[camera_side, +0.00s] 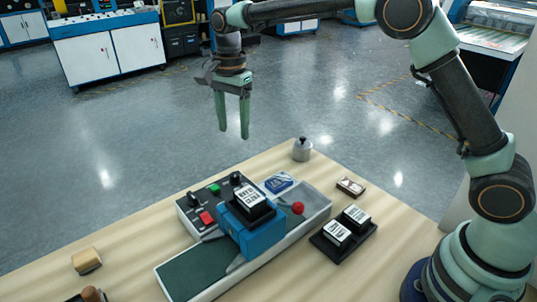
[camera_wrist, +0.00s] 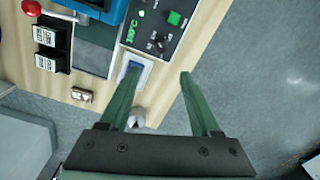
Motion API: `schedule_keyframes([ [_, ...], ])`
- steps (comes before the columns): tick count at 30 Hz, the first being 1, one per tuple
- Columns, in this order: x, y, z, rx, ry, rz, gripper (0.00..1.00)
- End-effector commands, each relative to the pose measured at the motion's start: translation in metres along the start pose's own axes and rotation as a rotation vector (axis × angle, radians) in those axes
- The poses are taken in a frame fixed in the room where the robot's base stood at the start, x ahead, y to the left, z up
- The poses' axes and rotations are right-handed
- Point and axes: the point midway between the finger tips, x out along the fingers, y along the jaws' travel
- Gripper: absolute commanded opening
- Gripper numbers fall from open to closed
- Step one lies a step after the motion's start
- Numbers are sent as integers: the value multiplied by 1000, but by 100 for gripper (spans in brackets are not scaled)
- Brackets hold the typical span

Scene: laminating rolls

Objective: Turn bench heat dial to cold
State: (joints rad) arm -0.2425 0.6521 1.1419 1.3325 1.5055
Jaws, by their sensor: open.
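The control panel (camera_side: 208,205) sits at the back of a blue bench machine (camera_side: 258,232). It carries one black knob (camera_side: 235,179) near its right end and another black knob (camera_side: 193,197) at its left end. I cannot tell which is the heat dial or where it points. In the wrist view, the panel (camera_wrist: 150,58) shows at the top, with a small dark knob (camera_wrist: 163,38) beside a green lit readout (camera_wrist: 132,30). My gripper (camera_side: 233,131) is open and empty, pointing down above and behind the bench. Its fingers (camera_wrist: 158,73) show apart in the wrist view.
A green button (camera_side: 214,188) and a red button (camera_side: 206,217) share the panel. A blue-and-white packet (camera_side: 278,183), a knobbed metal weight (camera_side: 302,150) and a black tray with two stamped blocks (camera_side: 343,233) are nearby. A red ball knob (camera_side: 298,208) stands on the machine.

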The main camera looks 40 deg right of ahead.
Motion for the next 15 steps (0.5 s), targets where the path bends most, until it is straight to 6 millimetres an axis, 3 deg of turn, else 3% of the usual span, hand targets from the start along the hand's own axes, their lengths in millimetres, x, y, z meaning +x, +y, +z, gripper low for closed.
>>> schedule_keyframes([
  [8,19,-6,4,48,-1,19,64],
  [15,60,-4,4,47,-1,20,64],
])
